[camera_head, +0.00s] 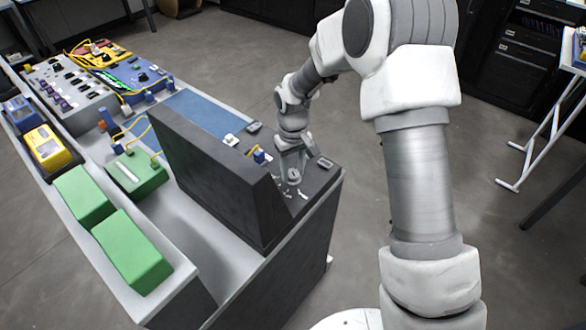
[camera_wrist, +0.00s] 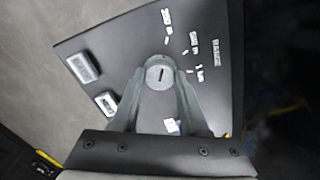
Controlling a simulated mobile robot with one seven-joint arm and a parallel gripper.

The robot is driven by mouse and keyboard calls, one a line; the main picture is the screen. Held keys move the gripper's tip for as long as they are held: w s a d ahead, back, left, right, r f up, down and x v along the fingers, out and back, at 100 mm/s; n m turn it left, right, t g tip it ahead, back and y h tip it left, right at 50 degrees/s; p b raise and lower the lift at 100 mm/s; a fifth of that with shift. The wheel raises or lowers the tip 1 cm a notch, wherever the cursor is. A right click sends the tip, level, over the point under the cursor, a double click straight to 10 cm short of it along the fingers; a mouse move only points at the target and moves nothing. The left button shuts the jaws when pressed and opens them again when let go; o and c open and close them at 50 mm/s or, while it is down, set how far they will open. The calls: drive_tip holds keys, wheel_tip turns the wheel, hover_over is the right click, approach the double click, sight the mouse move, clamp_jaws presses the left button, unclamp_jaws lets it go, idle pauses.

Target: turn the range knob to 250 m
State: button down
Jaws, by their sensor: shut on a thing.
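The range knob (camera_wrist: 160,72) is a round grey knob with a short dark line on its face, on a black panel (camera_wrist: 120,50). White labels beside it read 250 m (camera_wrist: 167,20), what looks like 500 m (camera_wrist: 194,42), 1 km (camera_wrist: 201,72) and RANGE (camera_wrist: 217,52). The dark line runs nearly up and down in the wrist view, roughly in line with the 250 m tick; which end is the pointer I cannot tell. My gripper (camera_wrist: 160,80) is shut on the knob, one finger on each side. In the head view my gripper (camera_head: 292,165) reaches down onto the panel, and the knob (camera_head: 294,177) is partly hidden.
Two grey-framed parts (camera_wrist: 84,66) (camera_wrist: 107,102) sit on the panel left of the knob. In the head view a tall black housing (camera_head: 205,175) rises beside the panel. Green boxes (camera_head: 130,250), a yellow device (camera_head: 45,145) and cables lie on the bench.

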sight(293, 173)
drive_tip(key=shift+n, duration=0.3)
drive_tip(key=shift+c, duration=2.1)
unclamp_jaws()
wheel_tip(293, 173, up, 18)
drive_tip(key=p, duration=0.1)
drive_tip(key=shift+f, duration=0.25)
